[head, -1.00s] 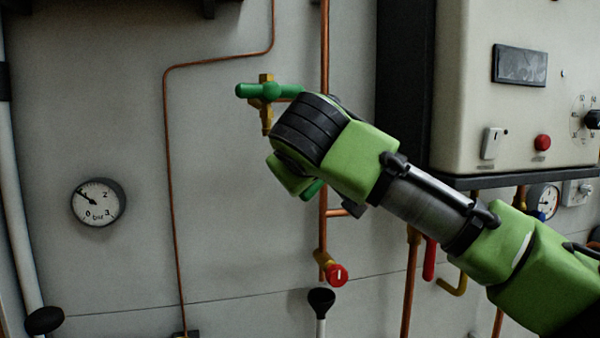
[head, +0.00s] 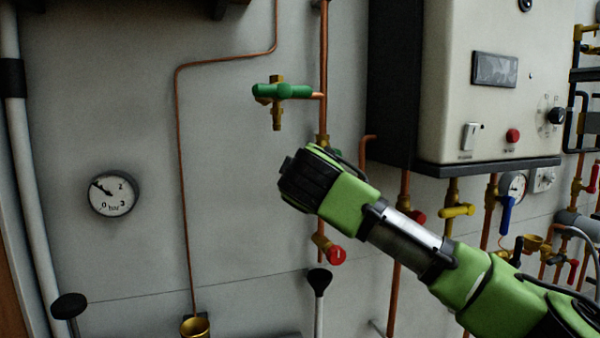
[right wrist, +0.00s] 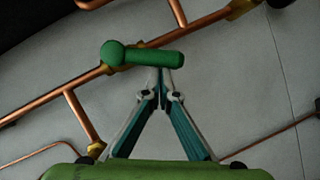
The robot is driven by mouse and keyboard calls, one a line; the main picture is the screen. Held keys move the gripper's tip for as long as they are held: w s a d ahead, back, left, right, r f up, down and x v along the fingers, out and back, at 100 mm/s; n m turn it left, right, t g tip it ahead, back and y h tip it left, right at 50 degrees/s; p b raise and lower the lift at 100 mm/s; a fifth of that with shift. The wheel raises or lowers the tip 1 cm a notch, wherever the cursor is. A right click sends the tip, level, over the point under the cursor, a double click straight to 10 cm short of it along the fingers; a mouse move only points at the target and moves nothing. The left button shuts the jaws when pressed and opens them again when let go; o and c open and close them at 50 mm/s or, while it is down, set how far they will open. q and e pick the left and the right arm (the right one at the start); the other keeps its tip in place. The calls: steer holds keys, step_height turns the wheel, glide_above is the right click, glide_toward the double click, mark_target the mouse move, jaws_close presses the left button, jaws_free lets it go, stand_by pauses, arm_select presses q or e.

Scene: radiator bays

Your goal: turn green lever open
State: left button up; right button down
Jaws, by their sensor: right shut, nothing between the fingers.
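A green lever (head: 283,91) lies roughly horizontal on a brass valve (head: 277,115) in the head view, joined to a vertical copper pipe. The right arm's wrist stands below and right of it, apart in the picture; it hides that gripper's fingers. In the right wrist view my right gripper (right wrist: 162,78) is shut and empty, its tips just below the handle of a green lever (right wrist: 145,55) on a copper pipe. I cannot tell whether they touch, or whether this is the same lever. My left gripper is not in view.
A boiler (head: 480,90) juts out at the upper right, with pipes and a yellow lever (head: 457,211) beneath. A red knob (head: 336,256) and a black-topped rod (head: 319,283) are below the wrist. A pressure gauge (head: 113,194) is on the left wall, with clear wall around it.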

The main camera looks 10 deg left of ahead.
steer(key=d+f+n, duration=0.1)
steer(key=w+d+n+t+b, duration=0.1)
steer(key=n, duration=0.1)
steer(key=shift+w+f+b, duration=0.2)
steer(key=shift+f+b, duration=0.1)
steer(key=shift+f, duration=0.1)
steer(key=shift+t, duration=0.3)
